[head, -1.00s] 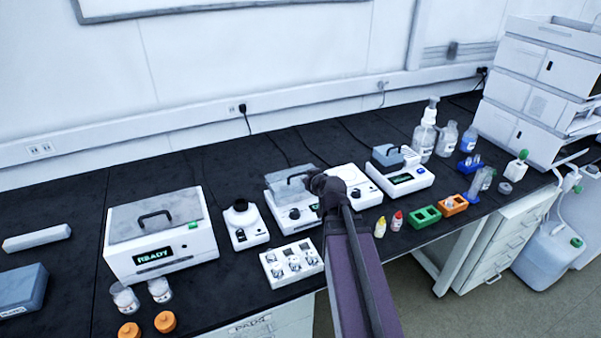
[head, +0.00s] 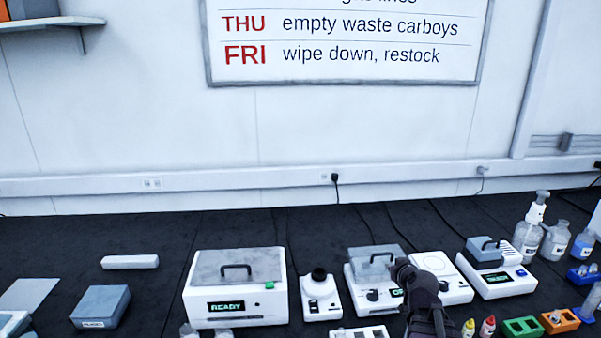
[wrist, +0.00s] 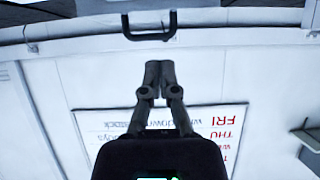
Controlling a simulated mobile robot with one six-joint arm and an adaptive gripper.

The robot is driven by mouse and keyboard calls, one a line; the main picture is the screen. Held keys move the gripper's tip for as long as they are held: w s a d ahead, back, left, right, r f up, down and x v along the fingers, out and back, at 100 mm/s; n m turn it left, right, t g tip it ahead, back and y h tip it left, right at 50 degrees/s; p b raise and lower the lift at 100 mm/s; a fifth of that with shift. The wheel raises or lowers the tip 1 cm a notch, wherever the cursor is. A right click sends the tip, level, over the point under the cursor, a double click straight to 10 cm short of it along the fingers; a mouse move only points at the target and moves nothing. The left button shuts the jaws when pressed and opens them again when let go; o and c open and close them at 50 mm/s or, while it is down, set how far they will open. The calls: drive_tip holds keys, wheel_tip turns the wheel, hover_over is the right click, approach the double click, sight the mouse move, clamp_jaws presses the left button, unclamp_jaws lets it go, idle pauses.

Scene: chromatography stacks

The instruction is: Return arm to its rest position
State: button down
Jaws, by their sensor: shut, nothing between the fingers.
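My gripper (wrist: 158,72) shows in the wrist view with its two dark fingers closed together and nothing between them. The fingertips cannot be made out there. In the wrist view, a dark lid handle (wrist: 150,25) lies just beyond the fingertips, with a visible gap between them. The wrist view shows the wall board upside down.
A white READY machine (head: 235,306) with a grey lid stands left of centre. A small white device (head: 320,296) stands beside it. A green rack (head: 522,326), an orange rack (head: 558,320) and bottles (head: 530,236) crowd the right. Black bench shows bare behind the devices.

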drive_tip(key=shift+s+a+f+g+p, duration=0.8)
drive_tip(key=shift+s+a+g, duration=1.25)
drive_tip(key=shift+s+a, duration=0.5)
drive_tip(key=shift+s+a+f+g+p, duration=0.65)
drive_tip(key=shift+s+a+g+p, duration=0.3)
drive_tip(key=shift+s+a+g, duration=1.55)
drive_tip(key=shift+s+a+f+g+p, duration=0.8)
drive_tip(key=shift+s+a+g, duration=1.05)
drive_tip(key=shift+a, duration=1.15)
drive_tip(key=shift+s+t, duration=0.25)
drive_tip(key=shift+t, duration=0.05)
